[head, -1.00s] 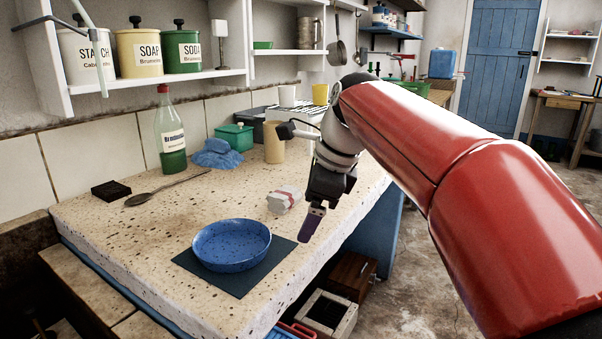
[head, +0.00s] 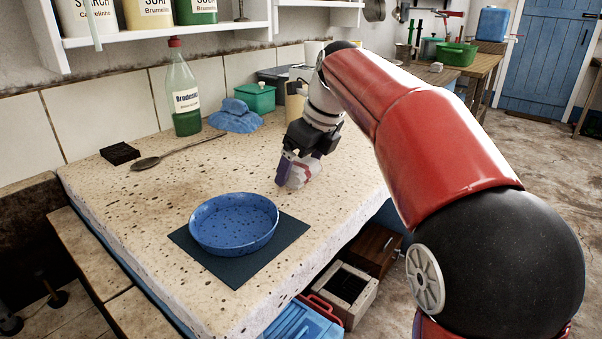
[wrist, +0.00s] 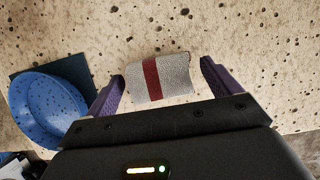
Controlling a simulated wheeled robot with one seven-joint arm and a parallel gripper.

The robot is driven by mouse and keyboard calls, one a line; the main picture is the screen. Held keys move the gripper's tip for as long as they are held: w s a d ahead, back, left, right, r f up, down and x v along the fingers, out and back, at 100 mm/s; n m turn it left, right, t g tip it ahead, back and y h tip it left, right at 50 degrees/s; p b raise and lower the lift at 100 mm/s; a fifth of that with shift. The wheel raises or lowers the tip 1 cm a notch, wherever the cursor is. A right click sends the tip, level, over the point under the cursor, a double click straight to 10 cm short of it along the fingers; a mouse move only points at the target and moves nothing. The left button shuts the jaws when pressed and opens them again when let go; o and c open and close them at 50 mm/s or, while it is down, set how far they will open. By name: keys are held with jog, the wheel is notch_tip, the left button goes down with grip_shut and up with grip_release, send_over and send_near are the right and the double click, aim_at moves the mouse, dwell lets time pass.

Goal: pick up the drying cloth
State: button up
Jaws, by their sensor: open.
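The drying cloth (wrist: 158,78) is a small grey folded cloth with a dark red stripe, lying on the speckled stone top. In the wrist view it lies between the tips of my gripper (wrist: 160,90), whose purple fingers are apart on either side of it. A gap of stone shows between the cloth and the right finger; the left finger is close to the cloth's edge. In the head view my gripper (head: 291,170) is low over the slab, and the cloth (head: 303,178) is partly hidden behind it.
A blue speckled bowl (head: 234,222) on a dark mat (head: 277,248) stands left of the gripper. The slab's front edge is near the cloth.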

aim_at(300, 161)
jog(key=shift+w+a+f, duration=0.1)
jog(key=shift+a+f, duration=0.05)
jog(key=shift+f, duration=0.15)
jog(key=c, duration=1.1)
jog(key=shift+r, duration=0.1)
jog(key=shift+r+p, duration=1.45)
jog(key=shift+r, duration=7.5)
jog(key=o, duration=0.3)
jog(key=shift+c, duration=0.8)
